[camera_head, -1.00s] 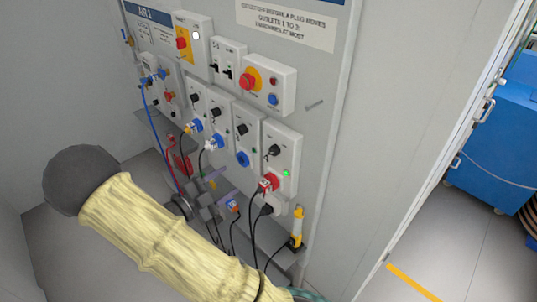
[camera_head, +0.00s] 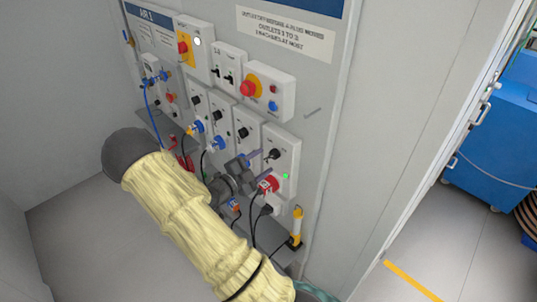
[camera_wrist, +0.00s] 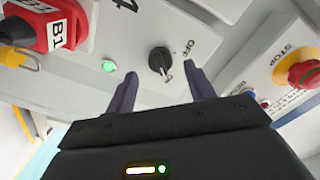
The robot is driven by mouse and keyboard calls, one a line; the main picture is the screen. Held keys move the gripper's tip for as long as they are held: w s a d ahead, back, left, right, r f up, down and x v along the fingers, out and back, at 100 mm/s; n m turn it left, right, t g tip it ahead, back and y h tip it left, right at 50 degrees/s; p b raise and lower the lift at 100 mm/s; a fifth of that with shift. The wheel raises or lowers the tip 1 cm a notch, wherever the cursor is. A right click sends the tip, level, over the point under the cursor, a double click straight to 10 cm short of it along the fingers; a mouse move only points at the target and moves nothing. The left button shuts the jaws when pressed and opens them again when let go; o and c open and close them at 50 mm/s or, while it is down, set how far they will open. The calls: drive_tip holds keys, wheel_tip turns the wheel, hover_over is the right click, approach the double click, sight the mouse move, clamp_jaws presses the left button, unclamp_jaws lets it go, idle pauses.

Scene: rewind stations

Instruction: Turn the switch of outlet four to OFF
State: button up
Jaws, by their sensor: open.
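Outlet four is the rightmost grey box (camera_head: 287,147) in the lower row in the head view. Its black rotary switch (camera_wrist: 159,62) shows in the wrist view between OFF and ON marks, with one end by the ON mark. A green lamp (camera_wrist: 109,65) beside it is lit. A red plug (camera_wrist: 55,30) tagged B1 sits in the outlet's socket. My gripper (camera_wrist: 162,76) is open and empty, its two dark fingers pointing at the switch, one on each side of it in the picture. I cannot tell whether they reach it. In the head view my gripper (camera_head: 256,169) is close before outlet four.
A red stop button on yellow (camera_wrist: 303,72) is right of the switch in the wrist view. Other outlets with blue plugs (camera_head: 214,143) are to the left in the head view. Cables hang below. A yellow-and-black item (camera_head: 297,225) stands at lower right.

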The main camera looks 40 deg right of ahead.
sight(270, 157)
drive_tip(key=shift+w+d+p, duration=0.15)
drive_tip(key=shift+d+p, duration=0.3)
drive_tip(key=shift+d, duration=1.4)
drive_tip(key=shift+c, duration=0.2)
drive_tip(key=c, duration=0.9)
drive_tip(key=shift+c, duration=0.2)
